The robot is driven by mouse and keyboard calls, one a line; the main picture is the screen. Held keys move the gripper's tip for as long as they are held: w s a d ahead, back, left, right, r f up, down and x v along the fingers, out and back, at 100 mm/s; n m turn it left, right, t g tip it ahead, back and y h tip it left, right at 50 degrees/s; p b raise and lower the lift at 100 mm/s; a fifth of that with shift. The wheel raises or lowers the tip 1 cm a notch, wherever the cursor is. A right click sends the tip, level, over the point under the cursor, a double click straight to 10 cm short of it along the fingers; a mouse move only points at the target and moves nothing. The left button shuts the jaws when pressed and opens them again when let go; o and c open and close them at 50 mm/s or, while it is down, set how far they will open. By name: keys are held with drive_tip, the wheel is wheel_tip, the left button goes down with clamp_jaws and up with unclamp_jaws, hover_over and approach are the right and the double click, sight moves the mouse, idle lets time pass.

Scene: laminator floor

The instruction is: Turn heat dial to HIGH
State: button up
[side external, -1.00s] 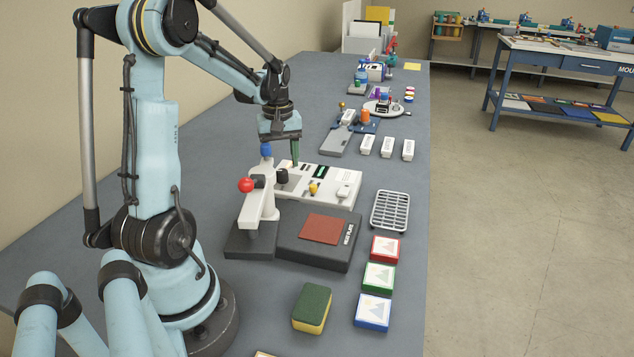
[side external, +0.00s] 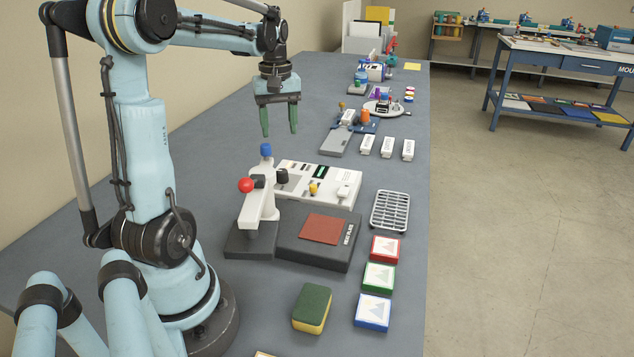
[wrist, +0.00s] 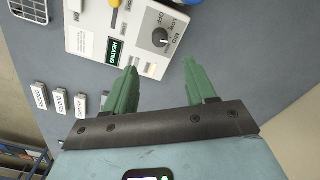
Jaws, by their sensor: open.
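The white control panel (side external: 338,186) lies on the bench behind the red-handled press. Its heat dial (wrist: 160,37), a dark round knob, shows in the wrist view with OFF, LOW and MED lettering around it. I cannot tell surely which mark its pointer is on. A small green display (wrist: 115,51) reads HEATING. My gripper (side external: 279,134) has two green fingers pointing down, spread apart and empty. It hangs above the bench beyond the panel, touching nothing. In the wrist view, the dial lies just past the gap between my fingertips (wrist: 161,62).
The press lever's red ball (side external: 246,185) and blue-topped post (side external: 266,150) stand close by the panel. A dark base with a red-brown mat (side external: 322,229) lies in front. White labelled blocks (side external: 387,147) stand to the right. A wire rack (side external: 390,211) sits right of the panel.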

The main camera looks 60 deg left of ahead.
sight(281, 170)
drive_tip(key=s+a+n+t+h, duration=0.1)
drive_tip(key=a+n+h, duration=0.3)
drive_tip(key=a+n, duration=0.1)
drive_tip(key=x, duration=1.2)
drive_tip(key=shift+d+f, duration=0.2)
drive_tip(key=shift+f, duration=0.1)
drive_tip(key=c, duration=1)
drive_tip(key=shift+c, duration=0.2)
